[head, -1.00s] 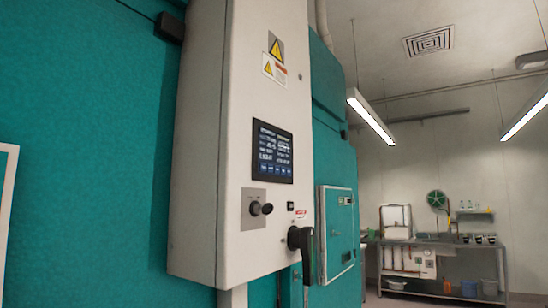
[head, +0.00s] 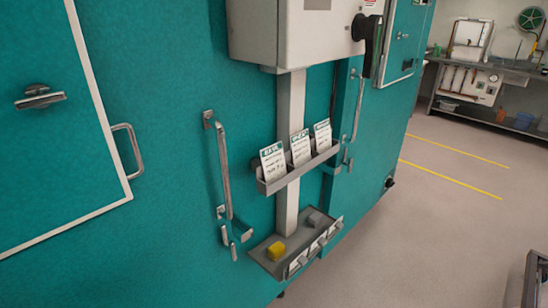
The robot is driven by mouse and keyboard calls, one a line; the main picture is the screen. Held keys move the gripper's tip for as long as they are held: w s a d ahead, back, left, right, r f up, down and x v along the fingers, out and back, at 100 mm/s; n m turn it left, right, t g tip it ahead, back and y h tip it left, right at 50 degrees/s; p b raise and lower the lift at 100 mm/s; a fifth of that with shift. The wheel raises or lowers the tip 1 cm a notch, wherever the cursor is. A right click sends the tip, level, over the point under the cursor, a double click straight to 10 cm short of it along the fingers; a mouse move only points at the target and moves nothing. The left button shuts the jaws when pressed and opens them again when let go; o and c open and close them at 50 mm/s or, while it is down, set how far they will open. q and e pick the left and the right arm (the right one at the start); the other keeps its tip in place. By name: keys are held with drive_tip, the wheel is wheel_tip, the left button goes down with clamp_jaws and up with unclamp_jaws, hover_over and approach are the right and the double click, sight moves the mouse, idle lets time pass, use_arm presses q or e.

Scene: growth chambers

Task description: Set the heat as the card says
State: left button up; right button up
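Three white cards with green headers stand in a grey rack on the post below the control box: a left card (head: 273,162), a middle card (head: 300,147) and a right card (head: 322,137). Their text is too small to read. The control box (head: 300,35) is at the top, with a black rotary handle (head: 366,32) on its right side. Its screen and knob are outside the present view. Neither of my grippers is in view.
Below the card rack (head: 296,172), a grey tray (head: 268,268) holds a yellow block (head: 276,250) and a grey block (head: 315,218). A chamber door with a handle (head: 128,150) is at left. A steel bench (head: 490,68) stands at the back right. Open floor (head: 440,200) lies at right.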

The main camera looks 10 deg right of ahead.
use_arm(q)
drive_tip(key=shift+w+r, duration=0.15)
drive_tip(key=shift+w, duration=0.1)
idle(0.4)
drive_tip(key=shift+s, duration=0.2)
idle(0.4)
